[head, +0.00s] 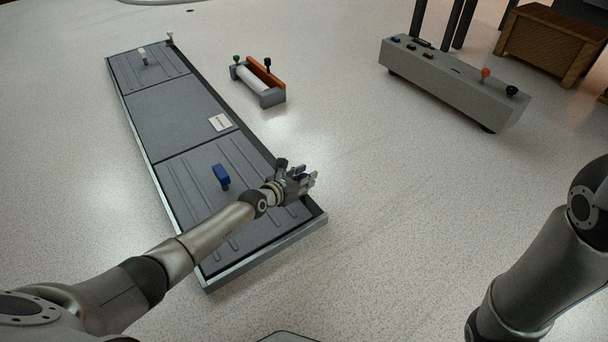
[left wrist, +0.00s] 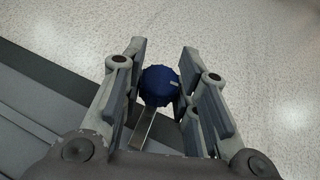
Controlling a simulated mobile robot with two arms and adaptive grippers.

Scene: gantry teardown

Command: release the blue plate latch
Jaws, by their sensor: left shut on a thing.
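I take this knob to be the blue plate latch. In the head view my left gripper (head: 306,180) is shut on it at the right edge of the long grey plate bed (head: 180,125), and the fingers mostly hide it. A blue handle (head: 221,175) stands upright on the near ribbed plate, left of the gripper. My right gripper is out of view; only its arm shows.
A small fixture with an orange side and a white roller (head: 258,82) stands on the floor beyond the bed. A grey console with orange and black knobs (head: 452,82) stands at the back right, near a wooden crate (head: 550,42). The floor between is clear.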

